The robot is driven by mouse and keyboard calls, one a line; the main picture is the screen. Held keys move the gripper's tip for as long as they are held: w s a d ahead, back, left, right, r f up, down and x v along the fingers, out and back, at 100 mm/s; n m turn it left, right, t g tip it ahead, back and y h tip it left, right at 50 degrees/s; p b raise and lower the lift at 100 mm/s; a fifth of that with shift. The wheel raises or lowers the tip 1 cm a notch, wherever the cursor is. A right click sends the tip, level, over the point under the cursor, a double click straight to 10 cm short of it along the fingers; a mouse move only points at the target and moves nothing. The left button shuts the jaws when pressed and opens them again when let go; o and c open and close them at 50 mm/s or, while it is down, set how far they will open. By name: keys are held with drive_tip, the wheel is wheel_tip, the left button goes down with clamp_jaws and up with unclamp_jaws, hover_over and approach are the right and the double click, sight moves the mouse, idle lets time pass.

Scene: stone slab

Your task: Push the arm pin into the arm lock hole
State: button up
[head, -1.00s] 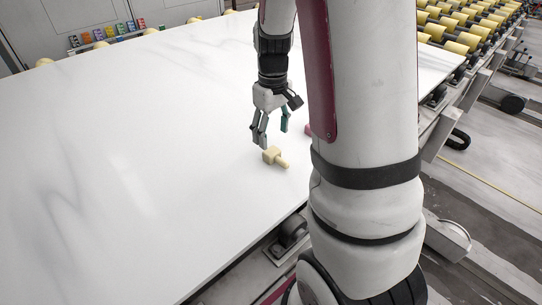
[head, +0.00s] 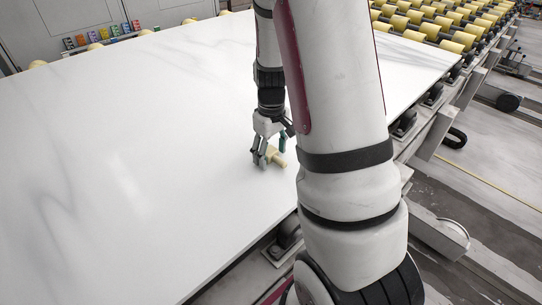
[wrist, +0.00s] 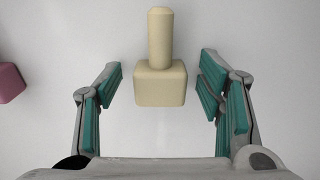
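The arm pin is a cream block with a narrower peg (head: 275,155); it lies on the white stone slab. In the wrist view the pin (wrist: 160,75) is between the two open fingers, its peg pointing to the top of the picture. My gripper (head: 265,157) is open and down around the pin in the head view. In the wrist view my gripper (wrist: 160,98) has visible gaps between the green pads and the block on both sides. A pink block (wrist: 10,82) shows at the left edge of the wrist view. I cannot make out a lock hole.
The white slab (head: 110,170) is broad and clear to the left. Yellow rollers (head: 450,30) lie beyond it. Small colored items (head: 100,35) stand at the far left edge. My arm hides part of the slab's right side.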

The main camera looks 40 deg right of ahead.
drive_tip(key=c, duration=1.3)
drive_tip(key=shift+r, duration=0.1)
